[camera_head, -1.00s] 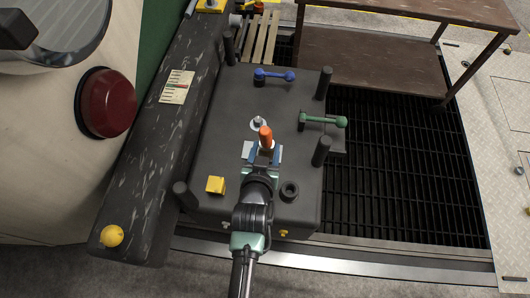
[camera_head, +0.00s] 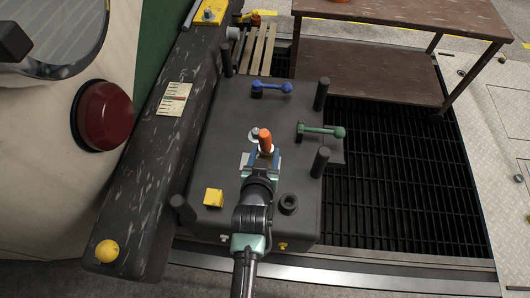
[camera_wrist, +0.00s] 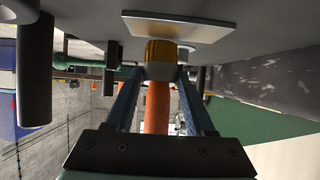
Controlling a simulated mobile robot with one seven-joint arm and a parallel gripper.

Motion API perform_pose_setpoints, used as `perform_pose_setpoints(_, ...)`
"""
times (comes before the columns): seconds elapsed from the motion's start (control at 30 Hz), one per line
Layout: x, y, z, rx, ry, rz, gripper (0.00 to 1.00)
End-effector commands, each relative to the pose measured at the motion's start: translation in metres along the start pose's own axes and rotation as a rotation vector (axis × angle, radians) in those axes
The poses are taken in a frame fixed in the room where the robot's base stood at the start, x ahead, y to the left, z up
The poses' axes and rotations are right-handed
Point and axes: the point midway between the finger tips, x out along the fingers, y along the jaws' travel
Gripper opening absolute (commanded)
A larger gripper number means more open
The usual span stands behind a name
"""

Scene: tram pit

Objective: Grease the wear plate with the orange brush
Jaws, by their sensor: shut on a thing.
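The orange brush (camera_head: 265,137) stands roughly upright in my gripper (camera_head: 262,158), handle end up, above the dark block. In the wrist view my gripper (camera_wrist: 160,85) has both fingers closed around the brush (camera_wrist: 157,108) below its pale collar. Its yellow bristle end meets or nearly meets the pale square wear plate (camera_wrist: 185,25); I cannot tell whether they touch. In the head view the plate (camera_head: 245,161) is mostly hidden under my gripper.
A brown bench (camera_head: 370,75) stands behind right. Dark grating (camera_head: 400,180) lies to the right.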

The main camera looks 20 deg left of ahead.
Motion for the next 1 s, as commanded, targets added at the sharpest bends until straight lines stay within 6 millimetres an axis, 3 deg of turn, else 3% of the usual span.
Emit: perform_pose_setpoints(1.0, -0.037, 0.000, 0.019, 0.000, -0.001, 0.000, 0.00)
